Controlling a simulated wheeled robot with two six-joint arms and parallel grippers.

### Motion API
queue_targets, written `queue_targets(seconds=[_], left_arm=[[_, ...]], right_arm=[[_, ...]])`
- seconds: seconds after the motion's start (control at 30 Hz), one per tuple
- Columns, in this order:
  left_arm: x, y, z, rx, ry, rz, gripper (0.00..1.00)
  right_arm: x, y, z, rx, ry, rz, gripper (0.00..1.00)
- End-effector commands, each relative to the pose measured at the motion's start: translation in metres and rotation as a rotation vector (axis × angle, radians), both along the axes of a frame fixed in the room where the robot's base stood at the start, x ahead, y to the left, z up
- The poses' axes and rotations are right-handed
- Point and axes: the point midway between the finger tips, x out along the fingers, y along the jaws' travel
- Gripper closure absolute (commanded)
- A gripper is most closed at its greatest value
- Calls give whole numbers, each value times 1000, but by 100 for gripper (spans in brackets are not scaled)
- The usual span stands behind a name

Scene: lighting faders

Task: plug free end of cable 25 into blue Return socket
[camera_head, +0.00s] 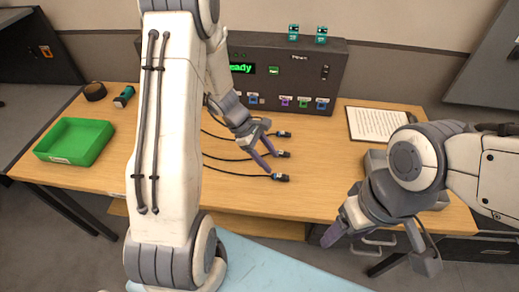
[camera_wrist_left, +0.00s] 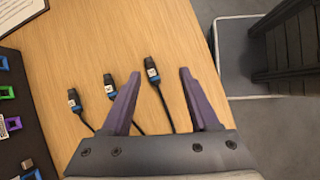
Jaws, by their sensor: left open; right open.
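Three black cable plugs lie on the table in front of the console: a far one (camera_head: 284,134), a middle one (camera_head: 284,154) and a near one (camera_head: 281,177). Their labels are too small to read, so I cannot tell which is cable 25. My left gripper (camera_head: 268,157) is open and empty above them. In the left wrist view one plug (camera_wrist_left: 152,72) appears between the fingers, closer to the left finger; the other two lie left of it. The console has blue sockets at left (camera_head: 252,99) and right (camera_head: 321,103); their labels are unreadable. My right gripper (camera_head: 378,248) is open.
The console (camera_head: 330,60) stands at the table's back with a green "Ready" display. A green tray (camera_head: 75,140) is at left. A clipboard (camera_head: 380,122) and a grey tray (camera_head: 435,200) are at right. Table around the plugs is clear.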

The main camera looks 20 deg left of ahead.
Motion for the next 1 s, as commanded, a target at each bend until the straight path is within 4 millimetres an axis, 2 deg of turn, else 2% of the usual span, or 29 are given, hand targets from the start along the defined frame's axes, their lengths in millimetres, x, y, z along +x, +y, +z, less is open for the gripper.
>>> queue_targets(seconds=[0.03,0.1,0.23,0.7,1.0], left_arm=[[3,17,-10,-17,30,99,39],[8,30,-19,-31,53,188,39],[11,39,-31,-43,73,259,39],[20,6,-85,-42,71,255,39],[24,-8,-101,-42,71,255,39]], right_arm=[[0,0,4,0,0,0,32],[0,0,5,0,0,0,32],[0,0,2,0,0,0,32],[0,0,-52,0,0,0,32],[0,0,-70,0,0,0,32]])
